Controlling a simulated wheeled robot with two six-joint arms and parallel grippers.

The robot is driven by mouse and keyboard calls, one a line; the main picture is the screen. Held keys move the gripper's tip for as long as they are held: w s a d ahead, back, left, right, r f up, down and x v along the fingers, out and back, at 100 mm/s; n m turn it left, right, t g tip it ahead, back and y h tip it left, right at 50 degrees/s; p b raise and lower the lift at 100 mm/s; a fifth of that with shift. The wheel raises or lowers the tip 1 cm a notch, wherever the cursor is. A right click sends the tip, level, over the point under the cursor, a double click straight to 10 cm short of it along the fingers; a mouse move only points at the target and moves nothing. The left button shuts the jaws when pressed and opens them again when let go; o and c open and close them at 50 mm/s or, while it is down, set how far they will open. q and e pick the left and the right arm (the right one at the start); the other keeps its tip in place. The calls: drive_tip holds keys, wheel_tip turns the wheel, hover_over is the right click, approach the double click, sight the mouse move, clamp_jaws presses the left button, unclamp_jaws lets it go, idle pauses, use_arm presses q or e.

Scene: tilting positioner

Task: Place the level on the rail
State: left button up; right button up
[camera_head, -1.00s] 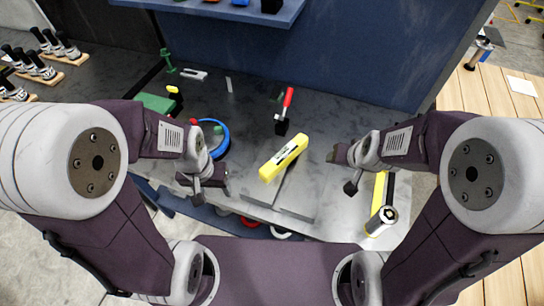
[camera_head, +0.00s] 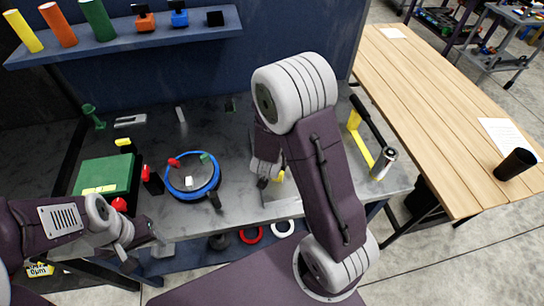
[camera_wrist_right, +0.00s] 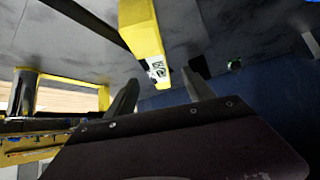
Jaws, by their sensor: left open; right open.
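The yellow level (camera_wrist_right: 145,30) shows in the right wrist view, with its near end in line with the gap between my right gripper's fingers. In the head view only a small yellow bit of it (camera_head: 280,176) shows past my right arm. My right gripper (camera_wrist_right: 160,88) is open at the level, with nothing gripped; in the head view it (camera_head: 264,181) is partly covered by its arm. My left gripper (camera_head: 158,240) is open and empty near the front left table edge. I cannot tell which part is the rail; a grey plate (camera_head: 285,208) lies by the level.
A blue ring fixture (camera_head: 192,194) with red and green parts and a green block (camera_head: 104,174) stand left on the grey table. A yellow and black piece with a silver cylinder (camera_head: 384,163) lies right. A blue shelf (camera_head: 120,38) hangs behind; a wooden table (camera_head: 440,110) stands right.

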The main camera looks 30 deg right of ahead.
drive_tip(key=shift+w+d+f, duration=0.2)
drive_tip(key=shift+d+f, duration=0.2)
drive_tip(key=shift+d, duration=0.15)
drive_tip(key=shift+w+d+f, duration=0.15)
drive_tip(key=shift+d+f, duration=0.2)
drive_tip(key=shift+d, duration=0.2)
drive_tip(key=shift+w+f, duration=0.65)
drive_tip(key=shift+w, duration=0.15)
drive_tip(key=shift+w+a, duration=0.15)
drive_tip(key=shift+a, duration=0.05)
drive_tip(key=x, duration=0.3)
drive_tip(key=d+x, duration=0.1)
drive_tip(key=shift+d+f, duration=0.1)
drive_tip(key=shift+f, duration=0.2)
drive_tip(key=shift+w+f, duration=0.2)
drive_tip(key=shift+f, duration=0.05)
drive_tip(key=shift+r, duration=0.1)
drive_tip(key=c, duration=0.4)
clamp_jaws()
